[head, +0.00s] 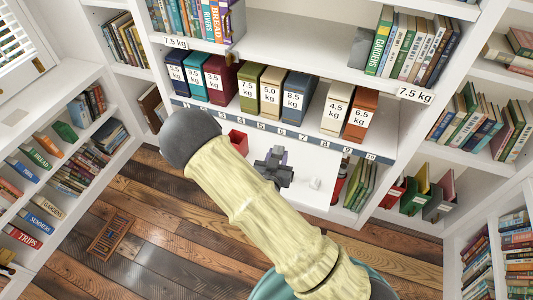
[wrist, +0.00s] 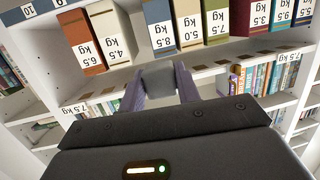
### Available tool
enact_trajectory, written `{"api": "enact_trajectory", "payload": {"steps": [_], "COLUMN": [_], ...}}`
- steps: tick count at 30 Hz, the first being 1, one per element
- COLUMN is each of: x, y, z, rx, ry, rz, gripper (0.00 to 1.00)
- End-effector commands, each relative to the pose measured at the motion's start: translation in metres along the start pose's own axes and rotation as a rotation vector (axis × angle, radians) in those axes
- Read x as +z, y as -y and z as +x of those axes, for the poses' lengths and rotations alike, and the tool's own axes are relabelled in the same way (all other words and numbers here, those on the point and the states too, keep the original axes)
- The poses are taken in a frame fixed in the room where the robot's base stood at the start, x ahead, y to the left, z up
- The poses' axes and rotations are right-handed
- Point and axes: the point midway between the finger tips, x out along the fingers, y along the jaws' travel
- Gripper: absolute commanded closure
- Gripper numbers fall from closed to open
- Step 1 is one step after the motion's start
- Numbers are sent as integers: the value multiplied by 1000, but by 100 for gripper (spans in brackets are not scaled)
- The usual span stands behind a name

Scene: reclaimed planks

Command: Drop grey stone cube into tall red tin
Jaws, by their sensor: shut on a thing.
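The grey stone cube (wrist: 160,78) sits between the two purple-grey fingers of my gripper (wrist: 161,88) in the wrist view, and the fingers are shut on it. In the head view my gripper (head: 275,165) is in front of the shelf, over a white surface, and the cube is hard to tell from the fingers. A red open-topped container (head: 237,141), which looks like the red tin, stands to the left of my gripper. My arm hides its lower part. The cube is apart from it. The tin cannot be made out in the wrist view.
Weight-labelled boxes (head: 249,90) stand in a row on the shelf above, behind a numbered edge strip (head: 290,133). Bookshelves enclose both sides.

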Motion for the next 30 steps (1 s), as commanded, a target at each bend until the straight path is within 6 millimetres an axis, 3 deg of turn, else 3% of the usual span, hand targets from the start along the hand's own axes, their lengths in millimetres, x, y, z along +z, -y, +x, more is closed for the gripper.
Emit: {"api": "enact_trajectory", "payload": {"steps": [1,9,30], "x": [-16,-44,-96], "y": [-7,-37,-123], "z": [0,6,-8], "rx": [-6,-70,-201], "ry": [1,2,1], "rz": [-8,-21,-44], "gripper": [92,92,92]}}
